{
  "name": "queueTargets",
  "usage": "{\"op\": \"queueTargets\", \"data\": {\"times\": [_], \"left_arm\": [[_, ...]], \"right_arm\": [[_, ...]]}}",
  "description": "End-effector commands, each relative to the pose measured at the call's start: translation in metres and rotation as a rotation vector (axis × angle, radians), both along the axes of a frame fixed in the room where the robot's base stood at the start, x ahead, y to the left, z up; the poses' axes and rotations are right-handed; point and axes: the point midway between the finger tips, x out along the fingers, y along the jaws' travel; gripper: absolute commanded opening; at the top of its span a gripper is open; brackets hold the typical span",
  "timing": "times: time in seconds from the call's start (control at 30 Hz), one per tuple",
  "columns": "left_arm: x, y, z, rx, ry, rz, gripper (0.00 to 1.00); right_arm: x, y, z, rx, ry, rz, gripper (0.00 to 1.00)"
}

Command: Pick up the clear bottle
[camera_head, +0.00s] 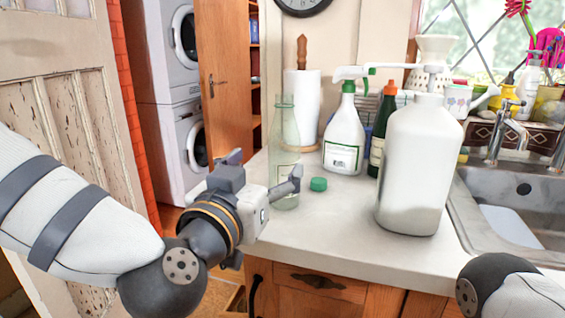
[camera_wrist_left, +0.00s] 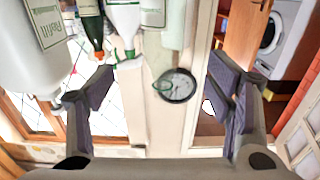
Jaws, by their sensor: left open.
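The clear bottle (camera_head: 285,135) is tall, of greenish see-through glass with a narrow neck. It stands upright near the left edge of the white counter (camera_head: 330,215). My left gripper (camera_head: 264,172) is open at the bottle's near left side, with one finger overlapping the bottle's lower part in the head view. I cannot tell whether they touch. My right gripper is out of view.
A green cap (camera_head: 318,184) lies right of the bottle. A paper towel roll (camera_head: 303,100), spray bottle (camera_head: 343,140), dark green bottle (camera_head: 380,135) and large white pump bottle (camera_head: 412,165) stand behind and to the right. The sink (camera_head: 500,205) is at far right. The front counter is clear.

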Motion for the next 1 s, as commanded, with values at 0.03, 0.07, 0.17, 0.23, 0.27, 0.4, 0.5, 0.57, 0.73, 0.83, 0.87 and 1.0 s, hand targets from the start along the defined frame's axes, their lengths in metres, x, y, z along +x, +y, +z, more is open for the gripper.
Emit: {"op": "queueTargets", "data": {"times": [0.03,0.07,0.17,0.23,0.27,0.4,0.5,0.57,0.73,0.83,0.87,1.0], "left_arm": [[0.010,-0.002,-0.001,-0.002,0.001,0.003,0.73],[0.016,-0.004,-0.001,-0.003,0.000,0.003,0.73],[0.039,-0.011,-0.003,-0.002,0.003,0.003,0.73],[0.050,-0.015,-0.002,-0.002,0.004,0.001,0.73],[0.054,-0.017,-0.002,-0.001,0.003,0.001,0.73],[0.072,-0.020,0.001,-0.002,0.003,0.002,0.73],[0.093,-0.021,0.006,-0.002,0.004,0.002,0.73],[0.102,-0.025,0.004,-0.002,0.005,0.000,0.73],[0.113,-0.029,0.006,0.000,0.003,-0.001,0.73],[0.112,-0.029,0.007,0.001,0.002,-0.002,0.73],[0.112,-0.029,0.007,0.001,0.002,-0.002,0.73],[0.112,-0.028,0.007,0.001,0.002,-0.002,0.44]], "right_arm": [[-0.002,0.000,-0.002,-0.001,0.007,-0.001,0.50],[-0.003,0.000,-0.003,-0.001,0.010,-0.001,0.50],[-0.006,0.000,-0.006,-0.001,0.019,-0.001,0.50],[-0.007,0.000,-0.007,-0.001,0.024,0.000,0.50],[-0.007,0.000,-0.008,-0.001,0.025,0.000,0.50],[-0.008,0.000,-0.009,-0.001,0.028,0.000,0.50],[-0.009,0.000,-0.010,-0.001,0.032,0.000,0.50],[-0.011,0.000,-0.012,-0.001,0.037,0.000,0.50],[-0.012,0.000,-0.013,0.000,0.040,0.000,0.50],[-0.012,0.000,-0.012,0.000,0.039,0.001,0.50],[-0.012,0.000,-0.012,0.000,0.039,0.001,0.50],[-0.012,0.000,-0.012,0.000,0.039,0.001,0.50]]}}
